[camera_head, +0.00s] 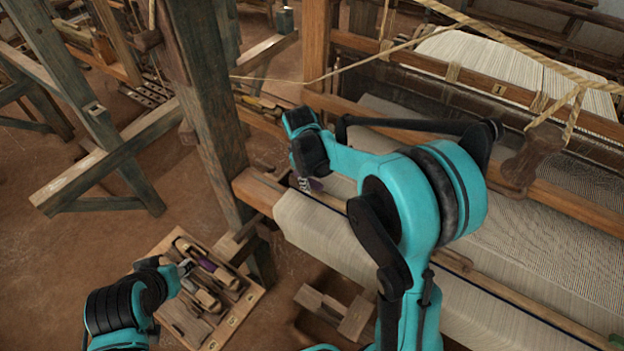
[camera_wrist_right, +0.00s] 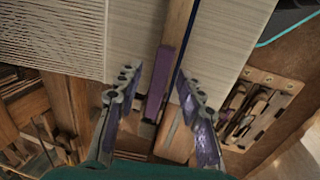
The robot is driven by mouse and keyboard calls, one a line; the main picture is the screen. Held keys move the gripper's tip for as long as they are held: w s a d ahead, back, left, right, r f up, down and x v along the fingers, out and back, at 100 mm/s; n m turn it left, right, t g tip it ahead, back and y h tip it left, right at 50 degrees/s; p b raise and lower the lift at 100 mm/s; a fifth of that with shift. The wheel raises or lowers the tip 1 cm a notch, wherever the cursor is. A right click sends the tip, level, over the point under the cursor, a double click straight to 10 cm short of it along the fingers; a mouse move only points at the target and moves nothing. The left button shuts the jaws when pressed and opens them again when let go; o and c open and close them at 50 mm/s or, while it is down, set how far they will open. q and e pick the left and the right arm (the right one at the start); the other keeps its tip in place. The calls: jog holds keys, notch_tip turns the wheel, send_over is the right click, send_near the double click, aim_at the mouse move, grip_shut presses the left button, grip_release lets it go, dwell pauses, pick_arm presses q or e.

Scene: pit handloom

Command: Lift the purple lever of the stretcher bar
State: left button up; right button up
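The purple lever (camera_wrist_right: 160,82) lies along the wooden stretcher bar (camera_wrist_right: 179,22) in the right wrist view. My right gripper (camera_wrist_right: 156,76) is open, with one finger on each side of the lever. A gap shows between the lever and each finger; I cannot tell the height between them. In the head view my right gripper (camera_head: 306,184) points down at the left edge of the woven cloth (camera_head: 310,228), and my arm hides much of that area. My left gripper (camera_head: 185,267) is over the tool tray; its fingers are too small to judge.
The wooden tool tray (camera_head: 243,310) holds shuttles and other tools, one with purple on it. It also shows in the right wrist view (camera_wrist_right: 287,88). A thick loom post (camera_head: 208,110) stands left of my right gripper. Ropes (camera_head: 470,20) cross above the loom.

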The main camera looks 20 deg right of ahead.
jog(key=shift+f, duration=0.15)
jog(key=shift+c, duration=0.3)
grip_shut()
jog(key=shift+w+a+r+g+h+b, duration=0.2)
jog(key=shift+r+g+h, duration=0.2)
jog(key=shift+g, duration=0.2)
jog(key=shift+w+a+r+g+h+b, duration=0.2)
jog(key=shift+r+g+h, duration=0.1)
jog(key=shift+g+h, duration=0.25)
jog(key=shift+w+a+r+n+g+h+b, duration=0.2)
jog(key=shift+w+r+g+h+b, duration=0.15)
jog(key=shift+g+h, duration=0.35)
jog(key=shift+w+a+r+n+g+h+b, duration=0.2)
jog(key=shift+r+g+h, duration=0.25)
jog(key=shift+g, duration=0.4)
